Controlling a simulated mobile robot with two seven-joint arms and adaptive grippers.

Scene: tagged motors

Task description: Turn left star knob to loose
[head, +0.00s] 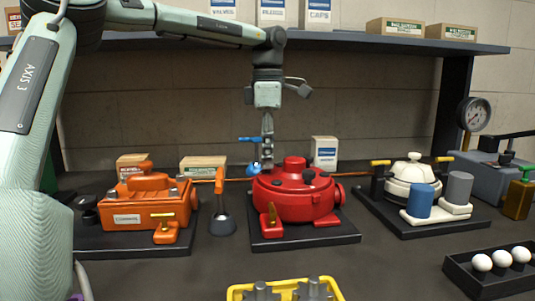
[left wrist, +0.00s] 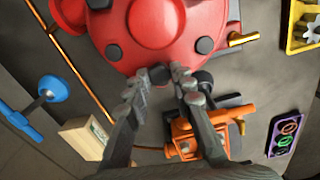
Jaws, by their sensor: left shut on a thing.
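A red motor housing (head: 292,200) sits on a dark base plate in the middle of the bench. It also fills the top of the left wrist view (left wrist: 165,22), with several small dark knobs around its rim. My left gripper (head: 267,163) reaches down from above to the back left of the housing. In the left wrist view its fingers (left wrist: 160,78) are closed about a small dark knob (left wrist: 158,73) at the housing's edge. The fingers hide much of that knob, so its star shape and turn position cannot be told. My right gripper is in neither view.
An orange motor (head: 150,205) stands to the left, with a dark-based orange lever (head: 221,222) between the motors. A white motor (head: 410,172) stands to the right. A yellow tray (head: 237,292) and a black tray with white balls (head: 490,285) lie in front.

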